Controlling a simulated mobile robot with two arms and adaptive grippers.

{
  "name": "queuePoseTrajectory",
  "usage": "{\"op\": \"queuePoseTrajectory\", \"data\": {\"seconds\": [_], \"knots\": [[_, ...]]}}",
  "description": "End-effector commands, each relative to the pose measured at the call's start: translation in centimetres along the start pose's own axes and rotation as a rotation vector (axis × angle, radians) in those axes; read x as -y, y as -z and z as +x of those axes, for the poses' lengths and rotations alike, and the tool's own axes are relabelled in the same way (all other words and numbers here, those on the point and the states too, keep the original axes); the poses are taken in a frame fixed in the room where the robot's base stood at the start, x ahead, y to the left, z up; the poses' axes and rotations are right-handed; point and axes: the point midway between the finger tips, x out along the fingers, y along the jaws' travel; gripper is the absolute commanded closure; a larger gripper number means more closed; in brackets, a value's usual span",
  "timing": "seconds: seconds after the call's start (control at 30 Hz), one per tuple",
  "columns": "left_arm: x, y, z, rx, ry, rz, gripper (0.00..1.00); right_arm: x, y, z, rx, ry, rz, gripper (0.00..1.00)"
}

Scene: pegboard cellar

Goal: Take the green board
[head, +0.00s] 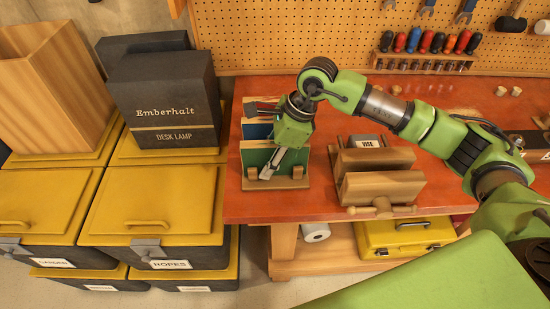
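The green board (255,158) stands upright in the front of a small wooden rack (293,183) near the left end of the red-topped bench. A blue board (256,131) stands behind it. My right gripper (271,163) reaches down at the green board from above, with a silver finger in front of the board's face. The other finger is hidden, so I cannot tell whether it grips the board. The gripper and wrist cover the board's right part. My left gripper is not in view.
A wooden vise (380,187) with a label stands right of the rack. Yellow-lidded bins (152,205) and a dark desk lamp box (165,100) stand left of the bench. A screwdriver rack (422,62) is at the back. The bench (280,208) is clear at its front left.

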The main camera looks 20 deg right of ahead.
Motion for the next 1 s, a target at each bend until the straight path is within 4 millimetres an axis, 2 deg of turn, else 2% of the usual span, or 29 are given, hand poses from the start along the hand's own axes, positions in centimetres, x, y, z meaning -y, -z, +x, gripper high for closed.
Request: {"op": "queuePoseTrajectory", "data": {"seconds": [0.4, 0.53, 0.57, 0.87, 1.0], "knots": [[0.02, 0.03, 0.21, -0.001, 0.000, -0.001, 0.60, 0.01, 0.04, 0.07, 0.000, 0.000, 0.000, 0.64], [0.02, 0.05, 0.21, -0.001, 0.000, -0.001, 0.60, 0.01, 0.04, 0.08, 0.000, 0.000, 0.000, 0.98], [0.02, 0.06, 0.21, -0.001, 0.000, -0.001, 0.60, 0.01, 0.04, 0.08, 0.000, 0.000, 0.000, 1.00], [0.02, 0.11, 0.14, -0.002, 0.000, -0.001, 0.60, 0.02, -0.01, 0.01, 0.001, 0.001, 0.000, 1.00], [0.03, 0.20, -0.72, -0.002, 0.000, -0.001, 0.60, 0.02, -0.23, -0.53, 0.000, 0.001, 0.000, 1.00]]}}
